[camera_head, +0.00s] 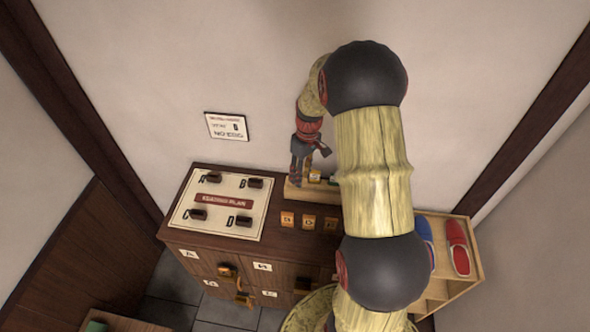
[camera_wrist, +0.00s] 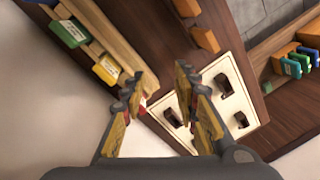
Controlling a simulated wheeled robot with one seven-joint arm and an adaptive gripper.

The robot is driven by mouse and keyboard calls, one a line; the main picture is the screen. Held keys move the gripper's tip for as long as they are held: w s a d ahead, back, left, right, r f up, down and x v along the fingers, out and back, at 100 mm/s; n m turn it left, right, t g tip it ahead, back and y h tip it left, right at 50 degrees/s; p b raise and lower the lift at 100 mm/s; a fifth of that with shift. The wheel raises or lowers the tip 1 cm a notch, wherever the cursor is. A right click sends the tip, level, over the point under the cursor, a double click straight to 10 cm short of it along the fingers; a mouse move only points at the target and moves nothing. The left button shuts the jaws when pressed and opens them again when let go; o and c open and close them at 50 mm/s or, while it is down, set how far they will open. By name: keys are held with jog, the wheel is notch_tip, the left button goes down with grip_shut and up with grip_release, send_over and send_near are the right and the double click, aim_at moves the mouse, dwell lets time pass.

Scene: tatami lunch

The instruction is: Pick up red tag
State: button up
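The red tag shows in the wrist view only as a small red and white patch (camera_wrist: 143,105). It is beside the left finger, which hides most of it, at the near end of a wooden rail (camera_wrist: 124,52). A yellow tag (camera_wrist: 107,69) and a green tag (camera_wrist: 70,32) stand farther along that rail. My gripper (camera_wrist: 160,88) is open, with nothing seen held between its fingers. In the head view my gripper (camera_head: 308,157) points down above the left end of the rail (camera_head: 293,191). I cannot tell whether a finger touches the red tag.
A white seating plan board (camera_head: 247,219) with dark holders lies left on the dark cabinet (camera_head: 207,238). Small orange wooden blocks (camera_head: 287,219) stand in front of the rail. A slipper shelf (camera_head: 463,291) is at right. The wall is close behind the rail.

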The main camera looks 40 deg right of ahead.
jog(key=w+d+n, duration=0.1)
jog(key=w, duration=0.1)
jog(key=w+d+n, duration=0.1)
jog(key=w+n, duration=0.1)
jog(key=w+d+n+t, duration=0.1)
jog(key=w, duration=0.1)
jog(key=shift+w+r, duration=0.1)
jog(key=shift+r, duration=0.05)
jog(key=n, duration=0.2)
jog(key=shift+w+n, duration=0.1)
jog(key=shift+n, duration=0.2)
jog(key=shift+w+a+f+p, duration=0.15)
jog(key=shift+f+p, duration=0.2)
jog(key=shift+f, duration=1.55)
jog(key=shift+w+a+f+p, duration=0.15)
jog(key=shift+f+p, duration=0.15)
jog(key=shift+f, duration=1.6)
jog(key=shift+c, duration=1.4)
grip_shut()
